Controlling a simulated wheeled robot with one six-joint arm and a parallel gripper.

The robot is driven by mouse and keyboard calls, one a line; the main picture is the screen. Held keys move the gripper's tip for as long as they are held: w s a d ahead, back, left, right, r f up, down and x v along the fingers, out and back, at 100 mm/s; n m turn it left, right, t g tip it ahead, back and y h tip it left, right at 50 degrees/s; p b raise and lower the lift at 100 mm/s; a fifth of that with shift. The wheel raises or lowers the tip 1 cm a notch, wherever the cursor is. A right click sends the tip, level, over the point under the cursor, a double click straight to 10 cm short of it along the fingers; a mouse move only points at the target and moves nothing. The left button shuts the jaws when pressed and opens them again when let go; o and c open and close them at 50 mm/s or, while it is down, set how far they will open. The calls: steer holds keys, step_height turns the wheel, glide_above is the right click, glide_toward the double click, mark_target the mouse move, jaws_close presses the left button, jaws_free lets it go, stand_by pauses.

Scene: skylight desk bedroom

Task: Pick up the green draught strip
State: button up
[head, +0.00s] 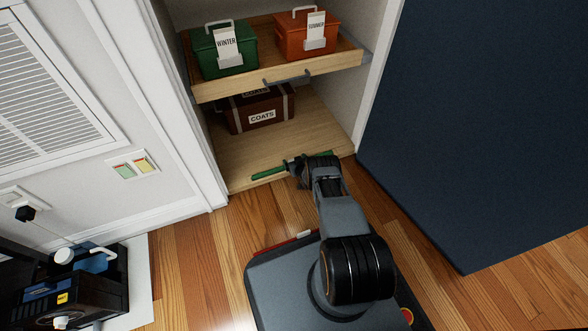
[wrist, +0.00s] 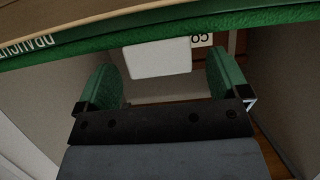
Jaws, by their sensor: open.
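The green draught strip (head: 269,173) lies along the front edge of the closet floor, long and thin. Its middle is hidden behind my gripper (head: 297,167) in the head view. In the wrist view the strip (wrist: 120,40) runs across the top of the picture, with upside-down white lettering at its left. My gripper (wrist: 166,80) is open, its two green-faced fingers well apart below the strip in that picture. The strip is not clearly between the fingers, and I cannot tell whether they touch it. A white plate (wrist: 158,58) shows between the fingers.
A brown COATS case (head: 258,111) stands on the closet floor behind the strip. Above it, a pulled-out wooden drawer (head: 290,78) holds a green WINTER box (head: 205,58) and an orange SUMMER box (head: 291,44). A dark blue panel (head: 480,120) stands at right.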

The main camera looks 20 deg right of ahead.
steer(key=shift+w+f, duration=0.1)
steer(key=shift+w, duration=0.15)
steer(key=c, duration=1.3)
